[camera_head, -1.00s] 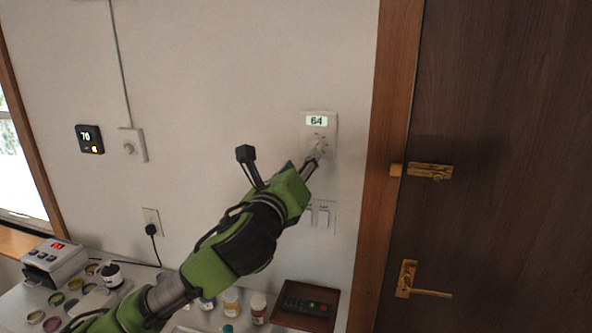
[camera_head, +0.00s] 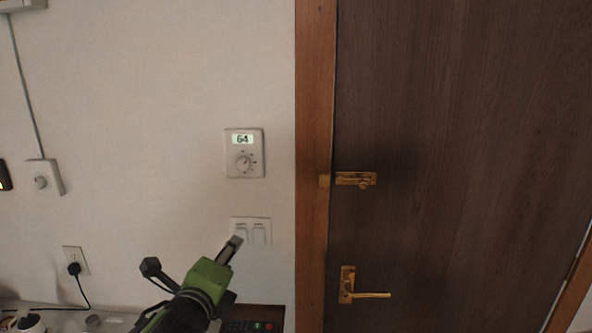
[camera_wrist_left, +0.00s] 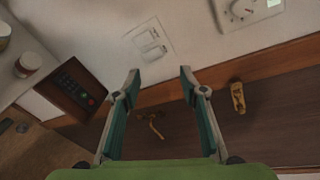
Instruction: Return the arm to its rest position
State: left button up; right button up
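My left gripper (camera_head: 233,245) is low in the head view, in front of the wall and just below the thermostat. In the left wrist view its two fingers (camera_wrist_left: 160,85) stand apart with nothing between them. The thermostat (camera_head: 244,154) on the wall reads 64 and has a round dial; its dial side also shows at the top of the left wrist view (camera_wrist_left: 245,10). A double light switch (camera_head: 260,234) is below it, partly covered by my gripper tip in the head view. My right gripper is in neither view.
A brown door (camera_head: 450,150) with a brass latch (camera_head: 357,179) and a brass handle (camera_head: 372,295) fills the right. A dark tray with a remote (camera_wrist_left: 72,92) lies below.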

pick_arm(q)
jog(key=s+a+f+n+g, duration=0.1)
jog(key=s+f+n+g, duration=0.2)
jog(key=s+f+n, duration=0.55)
jog(key=s+a+f+n+g, duration=0.1)
jog(key=s+f+n+g, duration=0.35)
jog(key=f, duration=0.75)
jog(key=s+a+f+n+g, duration=0.15)
jog(key=s+f+n, duration=0.35)
jog(key=s, duration=0.5)
jog(key=s+a+f+n+g, duration=0.1)
jog(key=s+f+n+g, duration=0.15)
jog(key=s+f, duration=0.55)
jog(key=s+f+g+b, duration=0.1)
jog(key=s+f+b, duration=0.2)
jog(key=f, duration=1.3)
jog(key=s+f+g+b, duration=0.1)
jog(key=s+f+b, duration=0.1)
jog(key=f, duration=1.4)
jog(key=s+a+f+b, duration=0.3)
jog(key=s+f+b, duration=0.1)
jog(key=s+f, duration=1.2)
notch_tip(320, 180, down, 2)
jog(key=shift+s+g+y, duration=0.25)
jog(key=shift+g+y, duration=0.05)
jog(key=shift+g, duration=0.05)
